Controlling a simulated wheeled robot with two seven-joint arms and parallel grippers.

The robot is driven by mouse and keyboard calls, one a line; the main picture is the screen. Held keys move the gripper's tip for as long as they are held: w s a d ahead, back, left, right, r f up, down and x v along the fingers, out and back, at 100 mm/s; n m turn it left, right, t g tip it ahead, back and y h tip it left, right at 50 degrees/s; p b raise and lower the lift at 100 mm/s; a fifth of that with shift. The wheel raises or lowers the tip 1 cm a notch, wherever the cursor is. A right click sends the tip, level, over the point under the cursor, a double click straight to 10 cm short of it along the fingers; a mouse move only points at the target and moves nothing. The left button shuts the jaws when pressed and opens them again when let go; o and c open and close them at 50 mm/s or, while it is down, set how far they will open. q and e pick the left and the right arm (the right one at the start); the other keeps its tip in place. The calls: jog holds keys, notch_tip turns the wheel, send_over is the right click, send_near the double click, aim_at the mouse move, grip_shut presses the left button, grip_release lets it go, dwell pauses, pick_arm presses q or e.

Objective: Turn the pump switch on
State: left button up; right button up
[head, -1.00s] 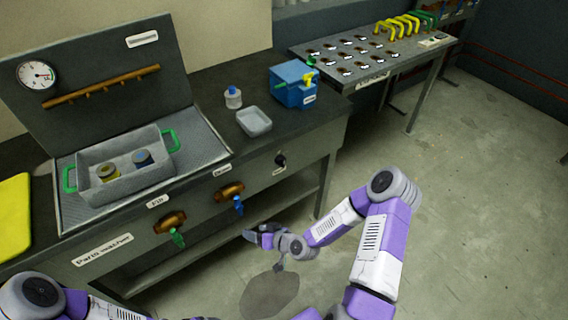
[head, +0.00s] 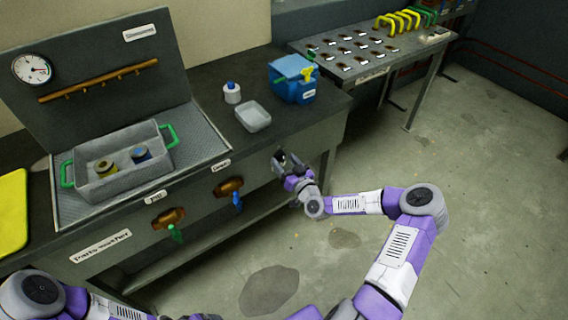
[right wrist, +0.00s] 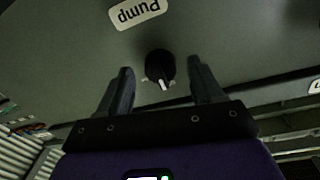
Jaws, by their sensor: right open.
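The pump switch (right wrist: 160,66) is a black rotary knob with a white pointer mark on the grey front panel of the parts washer. A "Pump" label (right wrist: 139,12) sits beside it in the right wrist view. My right gripper (right wrist: 160,82) is open, with one finger on each side of the knob; I cannot tell whether they touch it. In the head view my right gripper (head: 285,163) is at the front panel, right of the two valves, and hides the knob. My left gripper is out of view; only part of the left arm shows at the bottom left.
A green-handled valve (head: 174,233) and a blue-handled valve (head: 238,203) stick out left of my right gripper. A grey basket (head: 105,190) with jars, a small tray (head: 252,117) and a blue box (head: 292,92) stand on the counter. Floor at right is clear.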

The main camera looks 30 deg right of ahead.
jog(key=shift+w, duration=0.35)
jog(key=c, duration=1.1)
jog(key=shift+o, duration=0.2)
jog(key=shift+m, duration=0.4)
jog(key=m, duration=0.5)
jog(key=shift+r+p, duration=0.1)
jog(key=shift+p, duration=0.2)
jog(key=m, duration=0.5)
jog(key=shift+m+g+y, duration=0.3)
jog(key=shift+g, duration=0.1)
